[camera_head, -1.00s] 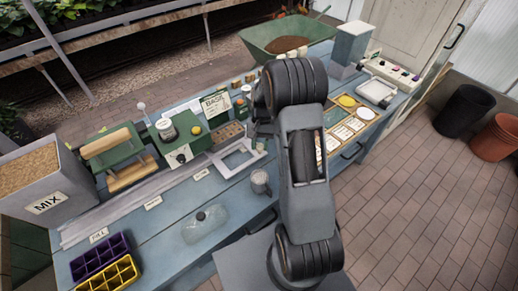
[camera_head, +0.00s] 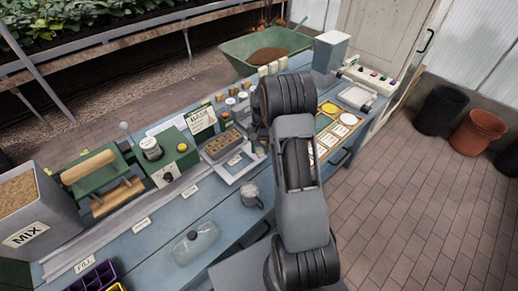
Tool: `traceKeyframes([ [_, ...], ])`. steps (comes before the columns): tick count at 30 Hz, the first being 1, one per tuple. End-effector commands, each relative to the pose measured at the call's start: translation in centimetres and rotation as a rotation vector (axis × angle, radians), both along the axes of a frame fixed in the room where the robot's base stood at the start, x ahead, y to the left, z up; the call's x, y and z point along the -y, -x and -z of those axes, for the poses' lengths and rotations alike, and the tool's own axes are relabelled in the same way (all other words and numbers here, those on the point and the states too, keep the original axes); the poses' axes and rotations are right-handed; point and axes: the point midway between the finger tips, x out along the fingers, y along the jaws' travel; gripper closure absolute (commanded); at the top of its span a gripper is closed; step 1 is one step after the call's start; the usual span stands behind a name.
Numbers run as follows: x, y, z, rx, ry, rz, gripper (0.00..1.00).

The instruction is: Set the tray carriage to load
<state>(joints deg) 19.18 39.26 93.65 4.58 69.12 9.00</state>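The tray carriage appears to be the pale flat frame (camera_head: 243,174) on the bench, just left of my arm. A brown tray with cells (camera_head: 222,144) lies right behind it and seems to overlap it; I cannot tell whether it rests on it. A pale rail (camera_head: 110,231) runs left from the frame along the bench. Small label plates stand along its front edge; the leftmost reads FILL (camera_head: 85,264), and the others are too small to read. My arm covers the bench right of the frame.
A green roller machine (camera_head: 96,176) and the MIX bin (camera_head: 38,217) are at left. A green wheelbarrow (camera_head: 235,48) is behind.

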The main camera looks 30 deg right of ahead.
Motion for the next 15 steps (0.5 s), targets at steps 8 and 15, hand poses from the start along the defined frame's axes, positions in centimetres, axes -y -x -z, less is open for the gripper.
traceKeyframes([
  [8, -0.26, -0.06, -0.01, 0.000, -0.001, -0.004, 0.40],
  [15, -0.24, -0.20, -0.31, 0.000, -0.001, -0.005, 0.40],
])
